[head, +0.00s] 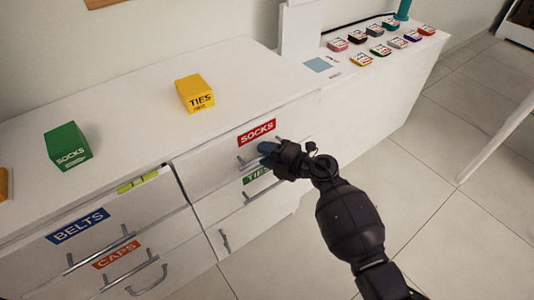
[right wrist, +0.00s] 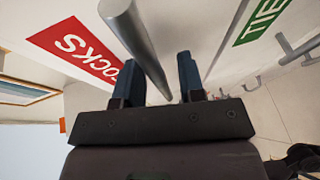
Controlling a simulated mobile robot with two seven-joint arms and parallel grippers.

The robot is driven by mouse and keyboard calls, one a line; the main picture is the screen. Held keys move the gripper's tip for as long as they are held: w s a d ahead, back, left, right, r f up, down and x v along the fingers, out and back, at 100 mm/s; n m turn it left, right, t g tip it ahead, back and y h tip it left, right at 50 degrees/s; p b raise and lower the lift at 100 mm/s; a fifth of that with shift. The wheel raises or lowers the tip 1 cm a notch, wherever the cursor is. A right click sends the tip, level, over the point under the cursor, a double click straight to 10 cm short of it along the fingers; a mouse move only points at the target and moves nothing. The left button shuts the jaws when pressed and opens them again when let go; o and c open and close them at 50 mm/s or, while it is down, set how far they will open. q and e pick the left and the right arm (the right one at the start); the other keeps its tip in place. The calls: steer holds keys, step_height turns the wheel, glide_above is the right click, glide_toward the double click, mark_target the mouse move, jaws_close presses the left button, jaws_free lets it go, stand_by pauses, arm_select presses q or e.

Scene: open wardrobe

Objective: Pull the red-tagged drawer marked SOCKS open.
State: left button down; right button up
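The drawer with the red SOCKS tag (head: 257,132) is in the upper row of the white unit, and its front looks closed. Its silver bar handle (head: 247,161) is partly hidden behind my right gripper (head: 266,150). In the right wrist view the red tag (right wrist: 80,50) lies left of the handle (right wrist: 140,40). The bar runs down between the two blue fingers of my right gripper (right wrist: 160,80). The fingers are apart, with a gap visible beside the bar on the right. My left gripper is not in view.
Below is a green TIES drawer (head: 257,173); to the left are BELTS (head: 78,226) and CAPS (head: 117,254) drawers. A yellow TIES box (head: 194,93) and green SOCKS box (head: 67,146) stand on top. Several small coloured items lie at the back right. Floor (head: 440,180) at right is clear.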

steer(key=c, duration=0.5)
jaws_close()
steer(key=shift+d, duration=0.1)
